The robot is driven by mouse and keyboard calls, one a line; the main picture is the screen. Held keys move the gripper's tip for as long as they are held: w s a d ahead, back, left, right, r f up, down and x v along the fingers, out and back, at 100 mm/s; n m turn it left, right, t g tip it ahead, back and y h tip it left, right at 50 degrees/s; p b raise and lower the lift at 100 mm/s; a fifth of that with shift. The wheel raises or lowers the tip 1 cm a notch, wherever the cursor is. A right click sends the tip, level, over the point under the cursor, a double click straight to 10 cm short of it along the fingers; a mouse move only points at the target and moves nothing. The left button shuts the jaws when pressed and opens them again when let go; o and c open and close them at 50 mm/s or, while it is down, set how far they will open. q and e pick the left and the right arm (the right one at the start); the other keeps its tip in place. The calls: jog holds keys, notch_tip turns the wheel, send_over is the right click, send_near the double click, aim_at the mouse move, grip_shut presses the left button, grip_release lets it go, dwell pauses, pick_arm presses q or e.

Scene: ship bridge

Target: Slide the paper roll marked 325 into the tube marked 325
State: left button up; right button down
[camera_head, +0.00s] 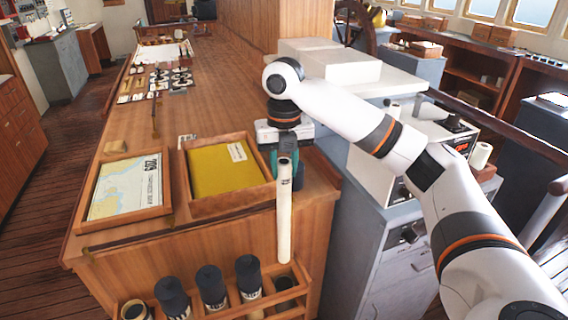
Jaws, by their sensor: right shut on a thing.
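A long white paper roll (285,225) hangs upright in front of the counter's front edge. My right gripper (287,165) is shut on it near its top end. A small dark mark shows near the top of the roll, too small to read. A wooden rack (204,312) at the bottom holds several dark tubes, including ones on the left (172,296), in the middle (211,287) and on the right (248,277). A dark round opening (284,283) shows just below the roll's lower end. Tube labels are not readable, so I cannot tell which is 325. My left gripper is out of view.
A wooden tray with a chart (125,188) and one with a yellow sheet (220,172) lie on the counter (140,130) behind the roll. A grey cabinet (380,262) stands to the right under my right arm. Wooden floor is free at left.

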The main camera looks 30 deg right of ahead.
notch_tip(320, 180, up, 2)
jog(key=shift+r+p, duration=0.15)
jog(key=shift+p, duration=0.8)
